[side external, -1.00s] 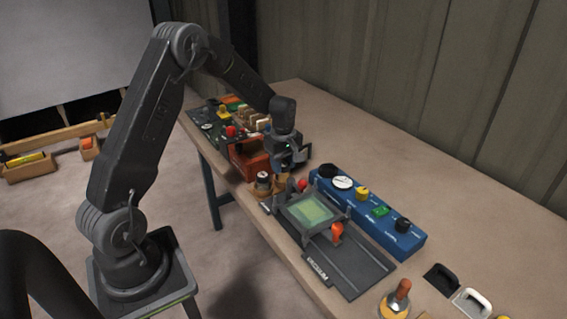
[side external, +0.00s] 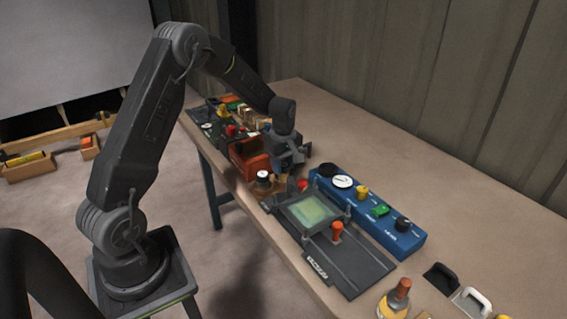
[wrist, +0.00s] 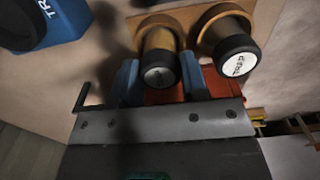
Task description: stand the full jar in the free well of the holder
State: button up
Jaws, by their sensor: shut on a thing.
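In the wrist view, a jar with amber sides and a dark lid (wrist: 160,66) stands between the two blue fingers of my gripper (wrist: 160,80), which is shut on it. Its lower end is at the left ring of the tan holder (wrist: 193,15). I cannot tell whether it rests on the well's floor. A second amber jar with a black rim and white lettered lid (wrist: 236,58) stands in the holder's right well. In the side view, my gripper (side external: 285,172) is low over the holder, beside the white-topped jar (side external: 263,178); the held jar is mostly hidden.
An orange-red box (side external: 249,158) stands close behind the holder. A dark vacuum plate (side external: 352,268) with a green-topped frame (side external: 312,211) lies in front, beside a blue control panel (side external: 385,225). An orange-handled bottle (side external: 396,298) stands at the near edge.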

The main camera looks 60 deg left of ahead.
jog(key=shift+f, duration=0.2)
jog(key=o, duration=0.9)
jog(key=shift+o, duration=0.2)
notch_tip(320, 180, up, 14)
jog(key=s+d+r+m+t, duration=0.2)
jog(key=s+d+r+m, duration=0.35)
jog(key=d, duration=0.25)
jog(key=s+d+r+m+t, duration=0.1)
jog(key=s+d+m, duration=0.4)
jog(key=s, duration=0.4)
jog(key=s+d+r+m+t, duration=0.1)
jog(key=s+d+m+t, duration=0.1)
jog(key=s+d+m, duration=0.4)
jog(key=s+m, duration=0.1)
jog(key=s, duration=0.2)
jog(key=shift+d+t, duration=0.2)
jog(key=shift+t, duration=0.1)
